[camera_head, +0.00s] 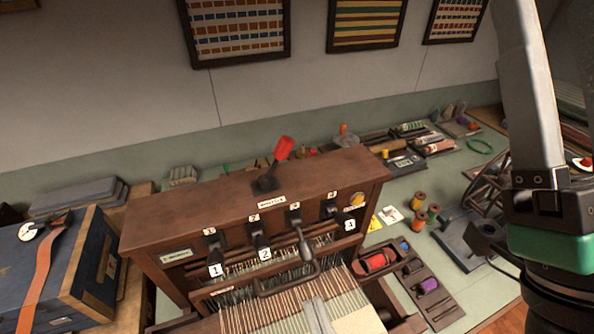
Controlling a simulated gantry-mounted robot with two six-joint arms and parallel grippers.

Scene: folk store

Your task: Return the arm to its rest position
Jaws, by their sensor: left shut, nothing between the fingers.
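My left gripper (318,314) shows only as pale grey fingertips at the bottom edge, in front of the wooden table loom (250,192). The fingers are shut together with nothing held, over the pale warp threads; whether they touch these I cannot tell. The rest of the left arm is out of frame. My right arm comes down along the right edge, with a grey link, a black joint and a green band. Its gripper is not in view.
The loom has a red-handled lever (282,149) on top and several numbered black levers in front. A dark tray (437,303) with colored spools stands right of it. A blue box (60,270) stands at left. Thread spools (418,200) and a wire-like wheel (486,190) stand near my right arm.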

